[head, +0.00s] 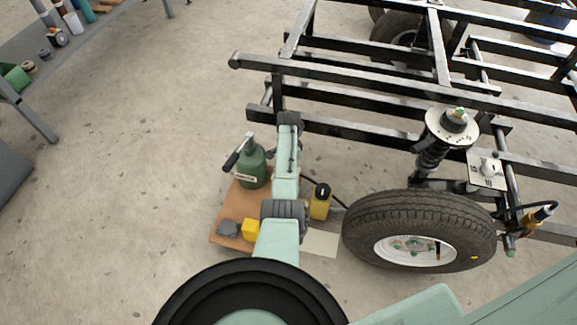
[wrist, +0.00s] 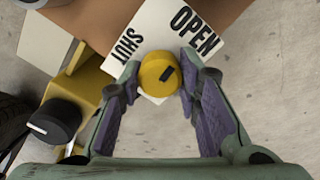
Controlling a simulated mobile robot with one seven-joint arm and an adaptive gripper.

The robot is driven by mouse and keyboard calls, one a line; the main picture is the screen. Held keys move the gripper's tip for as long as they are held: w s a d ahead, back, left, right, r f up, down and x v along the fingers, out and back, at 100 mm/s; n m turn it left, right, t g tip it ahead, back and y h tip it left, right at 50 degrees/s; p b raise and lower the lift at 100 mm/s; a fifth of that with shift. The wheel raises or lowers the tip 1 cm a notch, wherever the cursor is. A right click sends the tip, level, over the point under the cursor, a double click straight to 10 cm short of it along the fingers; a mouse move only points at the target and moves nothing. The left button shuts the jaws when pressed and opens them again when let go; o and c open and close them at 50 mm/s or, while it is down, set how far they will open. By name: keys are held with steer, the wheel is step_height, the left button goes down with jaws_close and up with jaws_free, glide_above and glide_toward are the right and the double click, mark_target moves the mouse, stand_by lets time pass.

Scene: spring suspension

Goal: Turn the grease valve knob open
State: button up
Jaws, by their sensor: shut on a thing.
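In the wrist view a round yellow knob (wrist: 160,73) with a short black mark sits at the lower corner of a white plate (wrist: 165,35). The plate reads OPEN on the right and SHUT on the left. The black mark slants toward the upper right, on the OPEN side. My gripper (wrist: 158,82) is shut on the knob, with one fingertip at its left side and one at its right. In the head view my arm hides the knob and my gripper.
A yellow body with a black cap (wrist: 55,120) stands close left of my fingers. In the head view a green can (head: 252,168) stands on a brown board (head: 228,205). A tyre (head: 420,205) and black frame (head: 370,95) lie to the right.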

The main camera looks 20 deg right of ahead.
steer(key=shift+m, duration=0.5)
steer(key=shift+d, duration=0.1)
steer(key=o, duration=1.1)
steer(key=shift+o, duration=0.2)
step_height(320, 180, up, 12)
stand_by(0.4)
